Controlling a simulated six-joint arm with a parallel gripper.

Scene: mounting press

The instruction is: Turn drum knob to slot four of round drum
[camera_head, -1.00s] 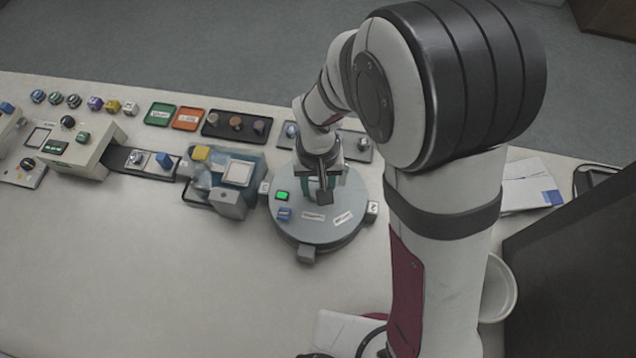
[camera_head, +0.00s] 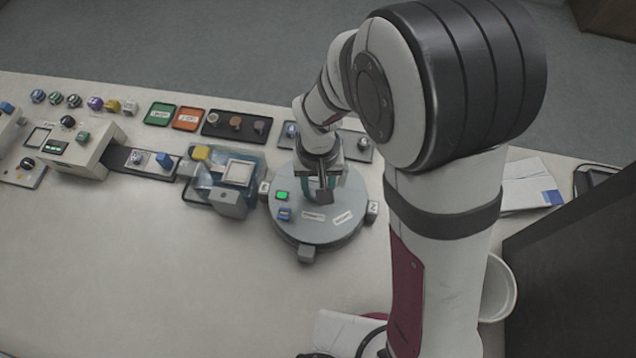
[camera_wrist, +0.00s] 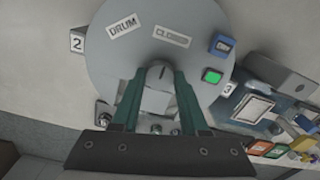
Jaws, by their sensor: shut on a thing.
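The round grey drum (camera_head: 318,232) lies flat on the bench and fills much of the wrist view (camera_wrist: 112,68). Its top carries DRUM and CLOSED labels, a lit green button (camera_wrist: 212,76) and a blue part (camera_wrist: 222,44). Number tags 2 (camera_wrist: 77,42) and 3 (camera_wrist: 228,90) show at its rim; I see no tag 4. My gripper (camera_head: 325,192) points down over the drum. In the wrist view, its teal fingers (camera_wrist: 158,78) are shut on the grey drum knob (camera_wrist: 157,94), one on each side. A light mark shows near the knob's top edge; its slot cannot be told.
A bluish see-through unit (camera_head: 230,188) with a framed square stands close left of the drum. A tray with round pieces (camera_head: 236,125) and green and orange trays lie behind. A white bowl (camera_head: 500,288) is at right. The front-left bench is clear.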

